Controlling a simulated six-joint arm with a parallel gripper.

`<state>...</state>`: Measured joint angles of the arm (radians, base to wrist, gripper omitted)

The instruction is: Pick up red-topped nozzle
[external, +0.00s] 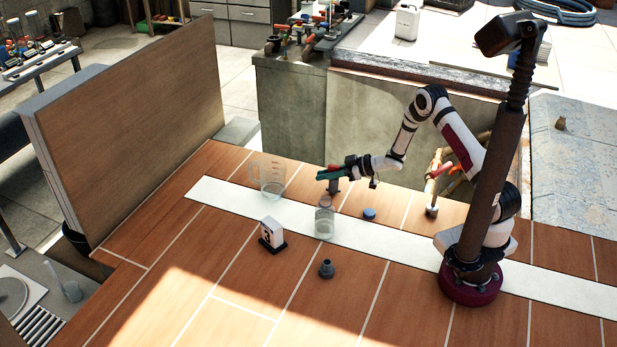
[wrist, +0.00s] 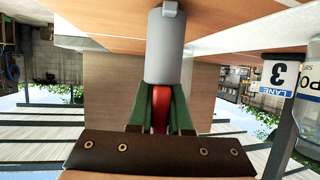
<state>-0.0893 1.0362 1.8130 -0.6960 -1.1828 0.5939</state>
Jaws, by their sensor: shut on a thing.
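My gripper (external: 330,173) is over the far part of the wooden deck, left of my base in the external view. It is shut on the red-topped nozzle (external: 334,186), whose short grey body hangs below the fingers. In the wrist view my gripper's green fingers (wrist: 162,108) close on either side of the nozzle's red top. The nozzle's grey cylinder (wrist: 165,48) reaches away from them. I cannot tell for sure whether its lower end is clear of the deck.
A clear jar (external: 325,222) stands just in front of the nozzle, and a glass jug (external: 271,180) stands to its left. A blue cap (external: 369,214), a white lane marker (external: 271,233) and a dark fitting (external: 326,269) are nearby. A wooden panel (external: 130,115) rises at left. The front deck is clear.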

